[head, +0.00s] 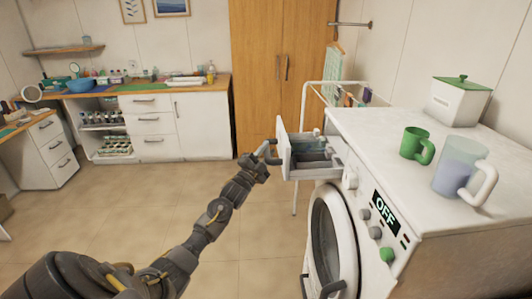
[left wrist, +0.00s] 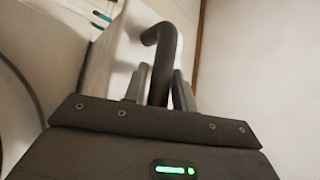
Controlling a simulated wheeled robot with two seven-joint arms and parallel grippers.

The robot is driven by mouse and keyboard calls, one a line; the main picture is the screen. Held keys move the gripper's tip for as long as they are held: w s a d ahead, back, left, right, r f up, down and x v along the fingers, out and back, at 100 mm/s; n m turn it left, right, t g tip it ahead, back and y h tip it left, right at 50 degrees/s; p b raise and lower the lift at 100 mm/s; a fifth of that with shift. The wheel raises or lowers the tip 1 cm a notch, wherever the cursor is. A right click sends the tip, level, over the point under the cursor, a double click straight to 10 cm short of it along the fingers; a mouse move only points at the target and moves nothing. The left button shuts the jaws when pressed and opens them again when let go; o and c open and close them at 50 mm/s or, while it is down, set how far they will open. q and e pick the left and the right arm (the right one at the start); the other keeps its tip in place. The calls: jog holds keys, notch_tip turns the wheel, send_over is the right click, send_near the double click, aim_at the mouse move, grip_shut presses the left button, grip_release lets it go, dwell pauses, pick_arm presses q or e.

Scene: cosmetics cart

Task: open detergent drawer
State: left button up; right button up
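The white detergent drawer (head: 300,173) is pulled out from the upper left of the washing machine's front, and its grey compartments show from above. Its front panel (head: 284,150) carries a dark bent handle, which shows large in the left wrist view (left wrist: 164,50). My left gripper (head: 264,159) is at the handle, on the outer side of the panel. In the left wrist view its two fingers (left wrist: 160,88) stand on either side of the handle bar and appear closed on it. My right gripper is not in view.
The white washing machine (head: 362,150) has an OFF display, knobs and a round door (head: 328,240) below the drawer. A green mug (head: 413,143), a translucent cup (head: 460,165) and a lidded white box (head: 459,101) stand on top. A drying rack stands behind. The floor left of the machine is clear.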

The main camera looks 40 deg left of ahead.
pick_arm(q)
jog(key=o, duration=0.3)
jog(key=shift+s+f, duration=0.1)
jog(key=shift+s, duration=0.05)
jog(key=b+v, duration=0.3)
jog(key=v, duration=0.7)
jog(key=shift+s+b, duration=0.3)
jog(key=shift+b, duration=0.05)
jog(key=shift+w+f, duration=0.1)
